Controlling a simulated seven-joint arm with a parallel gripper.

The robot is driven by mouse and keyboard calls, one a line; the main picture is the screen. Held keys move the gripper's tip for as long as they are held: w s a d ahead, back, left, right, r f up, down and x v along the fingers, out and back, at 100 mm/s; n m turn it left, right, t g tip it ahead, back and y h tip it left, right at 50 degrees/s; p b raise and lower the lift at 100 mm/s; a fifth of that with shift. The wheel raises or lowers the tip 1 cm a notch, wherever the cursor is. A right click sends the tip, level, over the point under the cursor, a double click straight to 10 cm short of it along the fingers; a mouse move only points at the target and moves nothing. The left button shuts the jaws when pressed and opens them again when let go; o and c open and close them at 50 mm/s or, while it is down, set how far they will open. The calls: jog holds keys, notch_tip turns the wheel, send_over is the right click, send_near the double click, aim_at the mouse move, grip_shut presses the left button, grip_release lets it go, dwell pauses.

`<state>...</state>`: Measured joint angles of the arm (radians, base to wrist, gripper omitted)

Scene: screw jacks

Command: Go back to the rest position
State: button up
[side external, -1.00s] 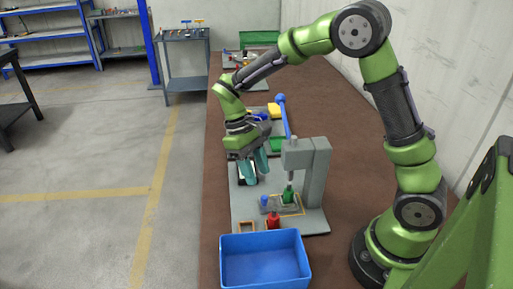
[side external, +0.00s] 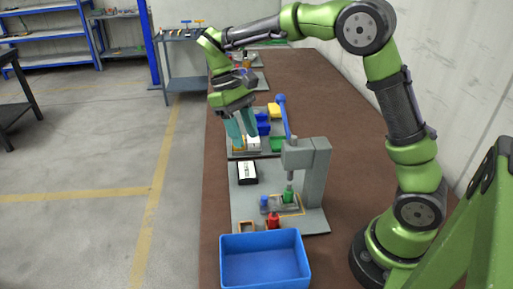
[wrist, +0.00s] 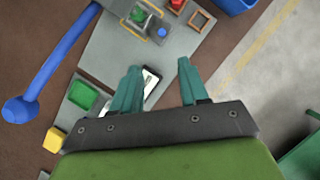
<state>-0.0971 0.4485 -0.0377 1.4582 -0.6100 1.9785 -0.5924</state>
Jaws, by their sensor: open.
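My gripper (side external: 241,122) is open and empty, with teal fingers pointing down. It hangs in the air above the work plates, level with the upper end of the blue lever in the side view. In the wrist view the two fingers (wrist: 158,88) are spread apart with nothing between them. The white block with a dark frame (side external: 247,172) lies on the near grey plate, below and apart from my fingers. In the wrist view it is partly hidden behind the left finger.
A grey press (side external: 315,165) with a blue lever (side external: 283,115) stands on the near plate. A green part (side external: 288,196) sits under it, a red part (side external: 273,221) nearby. A blue bin (side external: 265,262) stands in front. Blue blocks (side external: 263,124) lie on the plate behind.

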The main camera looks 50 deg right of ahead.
jog(key=s+r+m+t+y, duration=0.2)
jog(key=s+r+m+t, duration=0.2)
jog(key=s+t, duration=0.7)
jog(key=s+r, duration=0.1)
jog(key=s, duration=0.3)
jog(key=shift+t, duration=0.3)
